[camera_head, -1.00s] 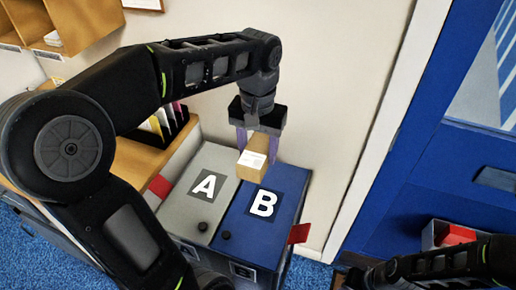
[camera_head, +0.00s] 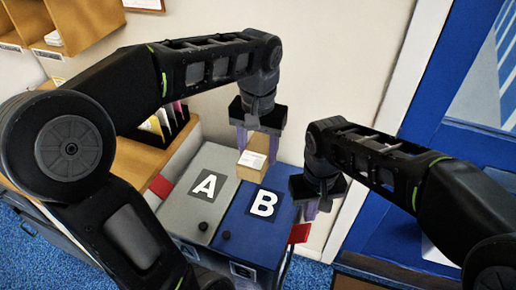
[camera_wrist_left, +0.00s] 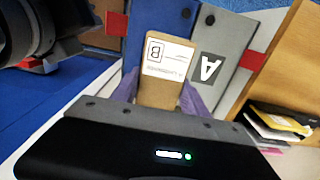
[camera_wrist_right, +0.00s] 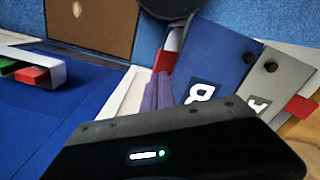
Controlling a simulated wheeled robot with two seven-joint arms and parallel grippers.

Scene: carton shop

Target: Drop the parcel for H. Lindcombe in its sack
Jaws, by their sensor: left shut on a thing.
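My left gripper (camera_head: 256,143) is shut on the parcel (camera_head: 252,160), a small brown box with a white label. It holds the parcel over the back of the blue lid marked B (camera_head: 240,215). In the left wrist view the parcel (camera_wrist_left: 158,95) shows a boxed B and small inverted print, a name too small to read surely. My right gripper (camera_head: 311,208) is at the right edge of the blue lid, near its red tab (camera_head: 299,233). In the right wrist view its fingers (camera_wrist_right: 158,92) look together, tips by the red tab (camera_wrist_right: 168,46). No sack is visible.
A grey lid marked A (camera_head: 205,185) lies left of the blue one; both look closed, with black knobs. A wooden counter with a dark file holder (camera_head: 172,125) is further left. A wall is behind, a blue door (camera_head: 440,100) at right.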

